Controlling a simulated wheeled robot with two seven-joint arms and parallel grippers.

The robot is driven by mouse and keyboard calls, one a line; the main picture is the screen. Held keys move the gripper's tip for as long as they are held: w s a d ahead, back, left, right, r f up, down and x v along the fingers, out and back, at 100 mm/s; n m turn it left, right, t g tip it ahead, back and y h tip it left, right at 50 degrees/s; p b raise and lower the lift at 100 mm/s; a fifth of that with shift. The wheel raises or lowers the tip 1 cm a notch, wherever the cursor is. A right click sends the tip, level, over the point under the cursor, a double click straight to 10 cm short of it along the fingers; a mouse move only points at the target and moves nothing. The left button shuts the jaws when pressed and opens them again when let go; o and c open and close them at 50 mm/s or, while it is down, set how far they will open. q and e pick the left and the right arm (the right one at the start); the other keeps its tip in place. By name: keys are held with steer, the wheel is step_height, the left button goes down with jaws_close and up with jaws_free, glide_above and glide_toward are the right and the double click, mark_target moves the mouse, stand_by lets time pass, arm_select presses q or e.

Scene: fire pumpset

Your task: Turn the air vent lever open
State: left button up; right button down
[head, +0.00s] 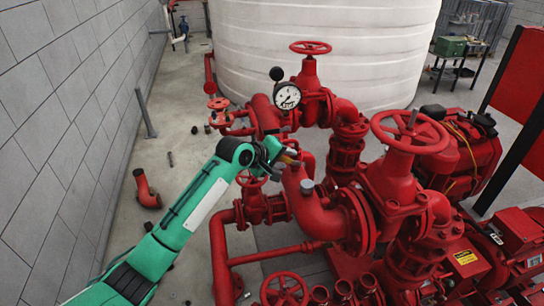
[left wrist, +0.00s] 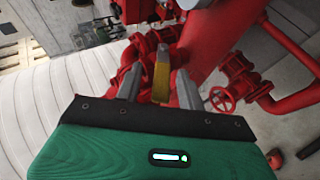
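The air vent lever is a small yellow handle (left wrist: 162,76), seen in the left wrist view between my two grey fingertips. In the head view, a bit of the yellow lever (head: 291,152) shows at the end of my left gripper (head: 277,154), next to the red pump pipe. In the left wrist view my left gripper (left wrist: 160,88) has its fingers apart, one on each side of the lever, with a visible gap on both sides. The lever's base is hard to make out. My right gripper is in neither view.
Red pipework surrounds the lever, with a large handwheel (head: 410,130), a top handwheel (head: 310,47) and a pressure gauge (head: 287,96) close by. A white tank (head: 350,50) stands behind. A loose red elbow (head: 146,190) lies on the floor by the grey wall.

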arm_select(q)
steer(key=b+v, duration=0.3)
steer(key=v, duration=1)
steer(key=shift+b, duration=0.4)
